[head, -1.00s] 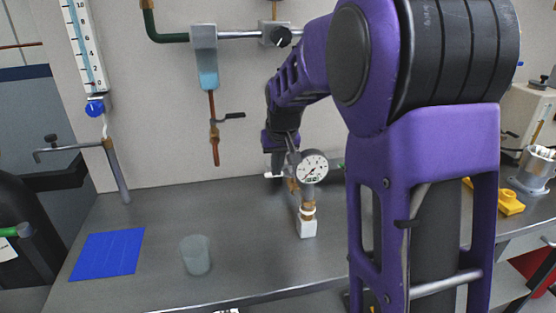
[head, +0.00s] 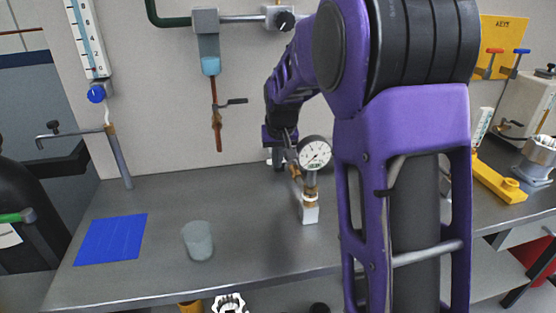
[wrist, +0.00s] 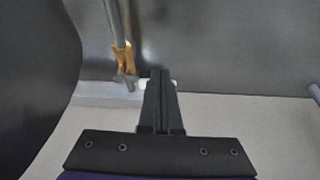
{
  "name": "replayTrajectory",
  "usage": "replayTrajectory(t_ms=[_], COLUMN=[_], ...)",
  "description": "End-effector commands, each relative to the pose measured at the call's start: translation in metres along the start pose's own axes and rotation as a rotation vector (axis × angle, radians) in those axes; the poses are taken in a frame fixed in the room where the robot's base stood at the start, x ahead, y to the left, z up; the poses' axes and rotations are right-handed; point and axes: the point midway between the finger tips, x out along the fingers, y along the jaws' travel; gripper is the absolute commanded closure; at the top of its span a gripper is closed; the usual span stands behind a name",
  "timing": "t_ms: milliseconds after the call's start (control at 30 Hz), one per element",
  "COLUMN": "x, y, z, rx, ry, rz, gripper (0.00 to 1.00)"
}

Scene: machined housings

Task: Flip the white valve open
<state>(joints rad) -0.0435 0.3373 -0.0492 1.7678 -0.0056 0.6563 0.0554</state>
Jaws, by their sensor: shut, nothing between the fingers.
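The white valve handle (wrist: 144,85) shows in the wrist view as small white ends on either side of my fingertips. Its middle is hidden behind them, and I cannot tell whether they touch it. In the head view a small white piece (head: 268,154) shows beside the wrist. The brass fitting (wrist: 122,58) is left of the fingers. In the head view the fitting carries a round dial gauge (head: 314,152) above a white block (head: 310,214) on the bench. My gripper (wrist: 161,74) is shut and empty, its fingers together. In the head view the fingertips are mostly hidden.
The grey bench (head: 150,205) holds a blue mat (head: 112,240) and a translucent cup (head: 197,241) at left. A copper pipe with a dark lever (head: 232,102) hangs on the wall behind. A yellow bracket (head: 500,185) lies at right. The bench's middle left is clear.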

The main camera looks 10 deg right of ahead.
Motion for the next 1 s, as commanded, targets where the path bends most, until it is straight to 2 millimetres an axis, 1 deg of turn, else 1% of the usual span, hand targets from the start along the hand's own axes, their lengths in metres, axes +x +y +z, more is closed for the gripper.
replayTrajectory(t_ms=[567,767,933,1000], x=[0.002,0.004,0.008,0.009], y=[-0.004,-0.007,-0.009,-0.008], z=[-0.006,-0.013,-0.023,-0.027], rx=[0.1,0.203,0.334,0.331], ry=[0.0,0.0,0.001,0.0], rz=[0.04,0.083,0.136,0.133], gripper=[1.0,1.0,1.0,1.0])
